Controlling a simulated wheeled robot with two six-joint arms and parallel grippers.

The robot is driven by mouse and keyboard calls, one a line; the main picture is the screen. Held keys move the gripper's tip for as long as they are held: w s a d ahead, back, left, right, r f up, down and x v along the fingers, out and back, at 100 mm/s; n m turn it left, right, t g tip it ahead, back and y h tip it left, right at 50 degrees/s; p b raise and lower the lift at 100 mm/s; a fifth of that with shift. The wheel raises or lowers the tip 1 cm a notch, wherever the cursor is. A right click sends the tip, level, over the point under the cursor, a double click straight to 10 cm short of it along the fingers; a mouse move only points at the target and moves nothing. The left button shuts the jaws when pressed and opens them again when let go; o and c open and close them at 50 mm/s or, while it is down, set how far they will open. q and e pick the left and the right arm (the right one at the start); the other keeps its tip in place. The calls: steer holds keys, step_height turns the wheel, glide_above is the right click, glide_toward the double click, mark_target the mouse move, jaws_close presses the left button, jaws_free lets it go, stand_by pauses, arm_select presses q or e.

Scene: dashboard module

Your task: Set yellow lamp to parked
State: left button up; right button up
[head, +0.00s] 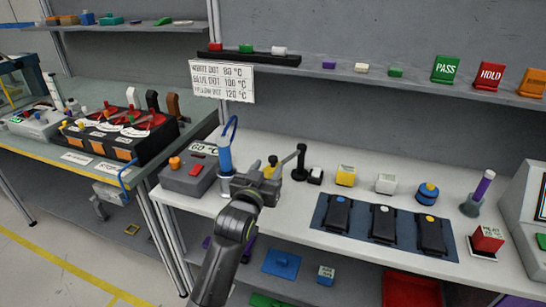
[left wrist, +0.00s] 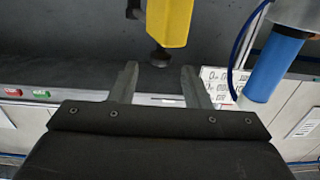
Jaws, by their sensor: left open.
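The yellow lamp's head (head: 272,161) has a dark knob on top. It shows just behind my left gripper (head: 265,182), which partly hides it. A black jointed arm (head: 290,159) runs from near it to a black post on the bench. In the left wrist view the yellow head (left wrist: 170,20) hangs from the top edge with its dark knob pointing down. My left gripper's fingers (left wrist: 157,85) are apart with nothing between them. The knob lies just beyond the fingertips, and I cannot tell if they touch. My right gripper is not in view.
A blue tool (head: 224,153) stands close left of my gripper beside a grey control box (head: 187,175). A small yellow block (head: 346,176) and a dark blue mat (head: 325,212) with black devices lie to the right. A temperature sign (head: 222,80) hangs behind.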

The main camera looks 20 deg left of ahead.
mark_target(271, 161)
arm_select(q)
steer(key=shift+w, duration=2.7)
steer(key=shift+c, duration=0.4)
jaws_close()
